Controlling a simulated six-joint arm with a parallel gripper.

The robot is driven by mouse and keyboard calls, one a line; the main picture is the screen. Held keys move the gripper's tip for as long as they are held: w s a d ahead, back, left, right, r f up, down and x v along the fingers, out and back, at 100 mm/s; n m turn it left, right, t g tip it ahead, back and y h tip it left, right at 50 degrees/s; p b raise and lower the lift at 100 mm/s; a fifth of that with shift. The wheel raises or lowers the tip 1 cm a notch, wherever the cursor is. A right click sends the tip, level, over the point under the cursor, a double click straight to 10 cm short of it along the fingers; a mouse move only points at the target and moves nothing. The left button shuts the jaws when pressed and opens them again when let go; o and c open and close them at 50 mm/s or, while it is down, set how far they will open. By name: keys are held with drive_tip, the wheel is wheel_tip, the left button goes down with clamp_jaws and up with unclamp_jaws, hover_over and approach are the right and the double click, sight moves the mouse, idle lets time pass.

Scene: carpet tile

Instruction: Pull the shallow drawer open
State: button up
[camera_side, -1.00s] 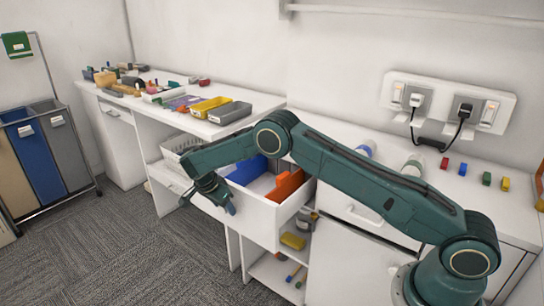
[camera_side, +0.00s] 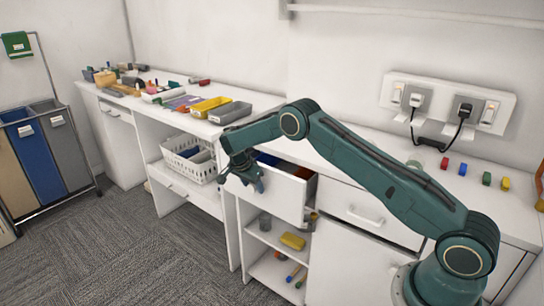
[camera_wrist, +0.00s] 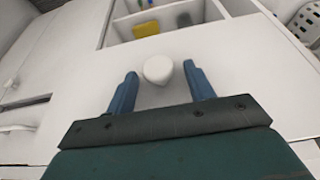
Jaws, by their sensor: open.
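Gaps show between knob and fingers. To the right, another white drawer front (camera_side: 345,203) with a bar handle (camera_side: 365,216) looks shut. I cannot tell which drawer is the shallow one.
Open shelves below hold a yellow item (camera_side: 292,241) and smaller things. A white basket (camera_side: 190,160) sits on a shelf to the left. Trays, blocks and other small items lie on the worktop. The carpet (camera_side: 150,260) before the cabinet is clear.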

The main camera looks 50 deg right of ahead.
drive_tip(key=shift+d, duration=1.9)
drive_tip(key=shift+r, duration=0.1)
drive_tip(key=v, duration=1.5)
drive_tip(key=shift+a+r, duration=0.3)
drive_tip(key=shift+a, duration=0.05)
idle(0.4)
drive_tip(key=shift+f, duration=0.1)
idle(0.3)
drive_tip(key=shift+f, duration=0.95)
drive_tip(key=shift+f, duration=0.1)
